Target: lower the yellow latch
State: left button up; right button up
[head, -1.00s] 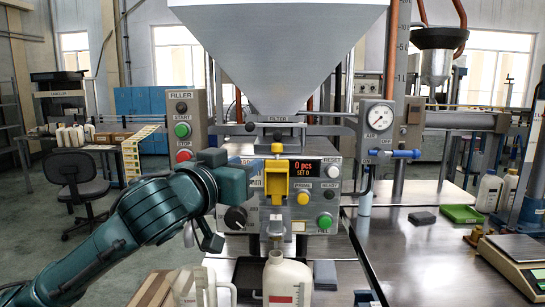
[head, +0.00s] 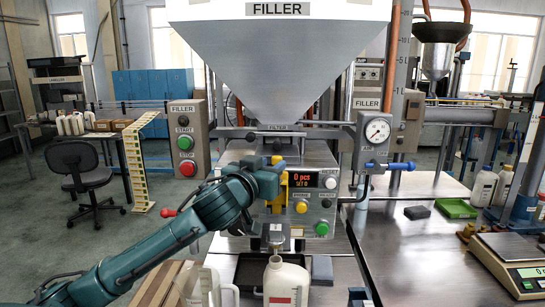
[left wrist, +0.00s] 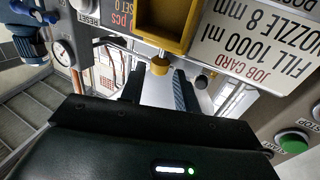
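The yellow latch (head: 277,160) is on the front of the filler machine (head: 240,152). Its round knob shows above my left gripper in the head view, and a yellow frame (head: 279,203) shows below. In the upside-down left wrist view, the knob (left wrist: 160,66) lies just beyond the fingers, and the frame (left wrist: 165,30) is at the top. My left gripper (head: 274,180) is in front of the latch and covers part of it. In the left wrist view its fingers (left wrist: 157,88) are apart, with nothing visibly gripped. My right gripper is not in view.
A white bottle (head: 287,283) stands below the nozzle, and a clear jug (head: 206,289) is to its left. Buttons and a red display (head: 303,180) sit right of the latch. A gauge (head: 377,131) is further right. The bench right of the machine has free room.

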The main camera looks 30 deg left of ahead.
pick_arm(q)
jog(key=shift+w+a, duration=0.1)
jog(key=shift+w, duration=0.85)
grip_shut()
